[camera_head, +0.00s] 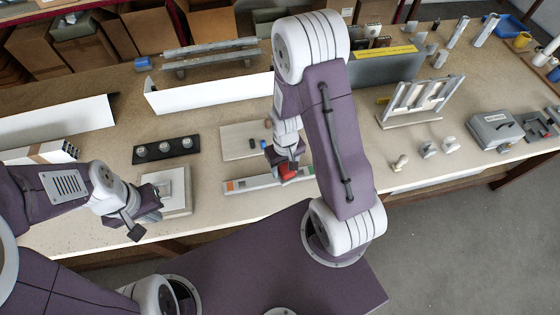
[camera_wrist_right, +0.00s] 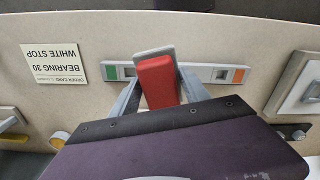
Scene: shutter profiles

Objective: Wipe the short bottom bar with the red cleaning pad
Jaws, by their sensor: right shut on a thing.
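The red cleaning pad (camera_head: 288,173) is held in my right gripper (camera_head: 283,160). In the right wrist view the red pad (camera_wrist_right: 157,82) with its grey backing sits between the two fingers of the gripper (camera_wrist_right: 160,95). The short bar (camera_head: 250,183) lies near the table's front edge, with an orange patch at its left end. In the wrist view the bar (camera_wrist_right: 215,73) shows green and orange patches, and the pad covers its middle. I cannot tell whether pad and bar touch. My left gripper (camera_head: 143,223) is near the front left edge, its jaws unclear.
A pale board (camera_head: 240,142) lies behind the bar, and a black strip with several round knobs (camera_head: 165,149) is to the left. A white plate (camera_head: 178,203) is beside my left gripper. A slatted shutter frame (camera_head: 420,98) stands at the right. A printed card (camera_wrist_right: 55,64) lies near the bar.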

